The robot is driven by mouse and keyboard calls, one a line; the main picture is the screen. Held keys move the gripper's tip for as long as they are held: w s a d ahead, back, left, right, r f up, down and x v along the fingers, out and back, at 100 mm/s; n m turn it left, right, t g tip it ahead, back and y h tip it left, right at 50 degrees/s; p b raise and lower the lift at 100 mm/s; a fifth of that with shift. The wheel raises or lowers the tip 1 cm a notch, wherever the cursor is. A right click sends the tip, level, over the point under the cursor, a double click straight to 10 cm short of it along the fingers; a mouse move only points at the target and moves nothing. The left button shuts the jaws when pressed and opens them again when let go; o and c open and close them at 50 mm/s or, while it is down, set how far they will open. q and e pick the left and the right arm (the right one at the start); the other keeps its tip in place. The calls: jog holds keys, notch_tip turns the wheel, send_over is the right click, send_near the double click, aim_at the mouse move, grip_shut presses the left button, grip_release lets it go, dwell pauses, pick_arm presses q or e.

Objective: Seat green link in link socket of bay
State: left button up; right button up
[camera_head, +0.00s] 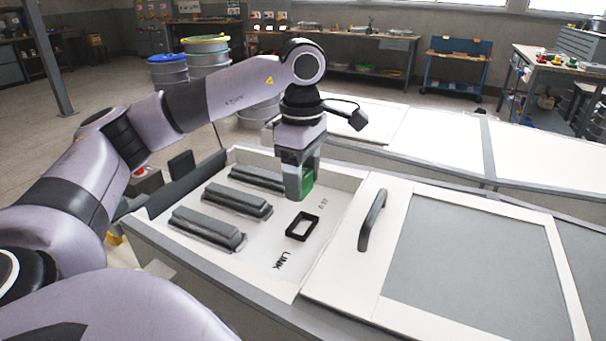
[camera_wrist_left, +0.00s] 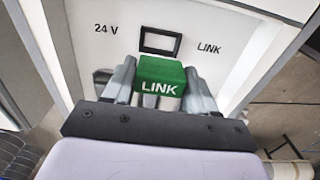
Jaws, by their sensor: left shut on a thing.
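The green link (camera_head: 306,178) is a small block held between the fingers of my left gripper (camera_head: 300,182), which is shut on it above the bay floor. In the left wrist view the green link (camera_wrist_left: 161,78) shows white LINK lettering, with a finger of the left gripper (camera_wrist_left: 160,90) on each side. The link socket (camera_head: 302,226) is a black rectangular frame on the white bay (camera_head: 265,262) floor, with LINK printed near it. In the left wrist view the socket (camera_wrist_left: 160,41) lies just beyond the link, apart from it, and looks empty. My right gripper is out of view.
Several grey ribbed blocks (camera_head: 208,228) stand in the bay left of the socket. A panel with a dark handle (camera_head: 373,220) lies to the right. The bay's raised walls surround the floor. The floor around the socket is clear.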

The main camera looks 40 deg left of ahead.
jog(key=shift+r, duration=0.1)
pick_arm(q)
notch_tip(320, 180, down, 2)
jog(key=shift+b, duration=0.75)
notch_tip(320, 180, down, 3)
jog(key=shift+f+b, duration=0.1)
jog(key=shift+b, duration=1)
jog(key=shift+f, duration=0.3)
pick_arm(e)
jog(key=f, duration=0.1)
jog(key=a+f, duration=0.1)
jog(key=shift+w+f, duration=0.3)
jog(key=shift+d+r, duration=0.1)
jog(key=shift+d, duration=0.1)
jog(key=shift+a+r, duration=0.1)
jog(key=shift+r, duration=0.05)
pick_arm(q)
jog(key=shift+f+b, duration=0.7)
jog(key=shift+f, duration=0.4)
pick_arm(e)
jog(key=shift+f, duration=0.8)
